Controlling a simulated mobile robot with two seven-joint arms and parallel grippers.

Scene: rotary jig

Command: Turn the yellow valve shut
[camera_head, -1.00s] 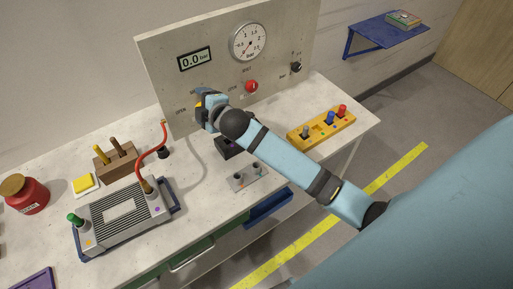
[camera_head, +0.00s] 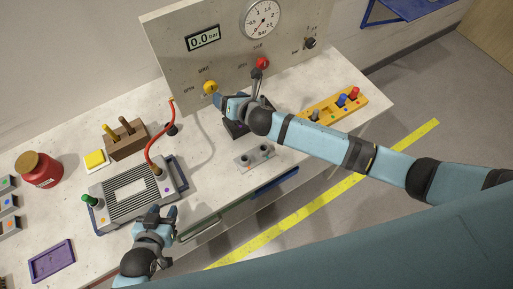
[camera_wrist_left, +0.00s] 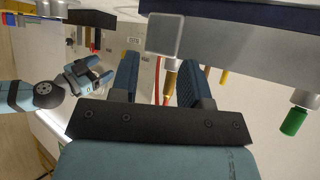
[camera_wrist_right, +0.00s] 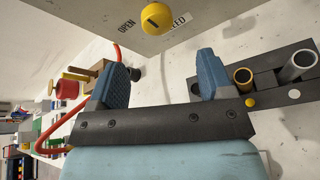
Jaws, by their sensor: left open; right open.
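The yellow valve (camera_head: 210,87) is a round knob low on the left part of the upright grey panel (camera_head: 165,50). In the right wrist view the valve (camera_wrist_right: 156,18) shows beyond the fingertips, with a dark mark on its face and lettering beside it, including "OPEN". My right gripper (camera_head: 232,101) is open and empty, just in front of and below the valve, apart from it. It also shows in the right wrist view (camera_wrist_right: 158,78). My left gripper (camera_head: 162,212) is open and empty near the table's front edge, by the ribbed grey device; it also shows in the left wrist view (camera_wrist_left: 158,78).
The ribbed device (camera_head: 130,193) has a green knob and a red hose (camera_head: 150,145) rising from it. A red knob (camera_head: 262,63), gauge (camera_head: 262,18) and display reading 0.0 (camera_head: 202,38) are on the panel. A grey two-hole block (camera_head: 255,157) and yellow rack (camera_head: 333,104) stand right.

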